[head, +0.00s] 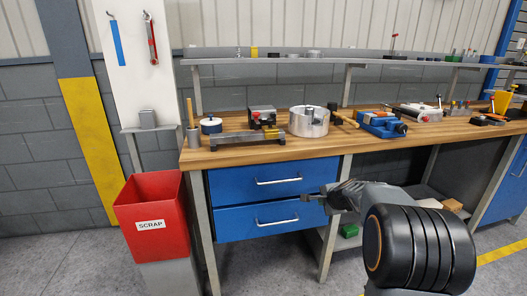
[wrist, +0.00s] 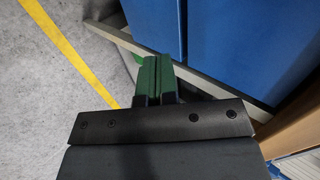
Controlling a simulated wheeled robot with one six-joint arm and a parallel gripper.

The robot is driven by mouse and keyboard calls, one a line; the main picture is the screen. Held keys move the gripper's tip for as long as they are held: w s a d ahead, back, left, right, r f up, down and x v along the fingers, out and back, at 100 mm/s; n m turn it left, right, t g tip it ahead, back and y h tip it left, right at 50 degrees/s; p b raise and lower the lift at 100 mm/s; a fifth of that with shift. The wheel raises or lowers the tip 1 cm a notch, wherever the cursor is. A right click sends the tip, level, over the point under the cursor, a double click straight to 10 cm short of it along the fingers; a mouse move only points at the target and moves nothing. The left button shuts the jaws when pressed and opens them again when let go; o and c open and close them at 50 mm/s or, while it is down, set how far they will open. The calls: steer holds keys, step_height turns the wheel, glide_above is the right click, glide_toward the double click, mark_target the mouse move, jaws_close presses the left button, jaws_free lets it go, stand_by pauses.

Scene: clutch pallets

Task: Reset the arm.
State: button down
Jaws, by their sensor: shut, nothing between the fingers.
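My gripper (head: 304,198) is in the head view, in front of the blue drawers of the workbench and below the bench top. My arm reaches to it from the lower right. The wrist view shows the two green fingers of my gripper (wrist: 157,62) side by side and pressed together, with nothing between them. Nothing is held.
The workbench (head: 240,158) carries a round metal chuck (head: 309,121), a blue vise (head: 381,124) and other tools. Blue drawers (head: 240,183) are close behind my gripper. A red scrap bin (head: 150,205) stands at the left. The grey floor (head: 75,255) at the left front is clear.

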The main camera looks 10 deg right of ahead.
steer(key=s+a+r+n+g+y+p, duration=0.1)
steer(key=s+a+r+n+p, duration=0.3)
steer(key=r, duration=0.3)
steer(key=s+a+r+n+g+p, duration=0.1)
steer(key=s+a+r+n+p, duration=0.1)
steer(key=s+a+r+p, duration=0.3)
steer(key=s+a+r+n+g+y+p, duration=0.1)
steer(key=s+a+r+n+p, duration=0.2)
steer(key=s+r+p, duration=0.4)
steer(key=s+a+r+n+g+h+p, duration=0.1)
steer(key=s+r+n+g+h+p, duration=0.1)
steer(key=s+r+n+p, duration=0.6)
steer(key=shift+s+a+r+g+h+p, duration=0.35)
steer(key=shift+s+r+p, duration=0.85)
steer(key=shift+s, duration=1.45)
steer(key=shift+f+p, duration=0.25)
steer(key=shift+p, duration=0.05)
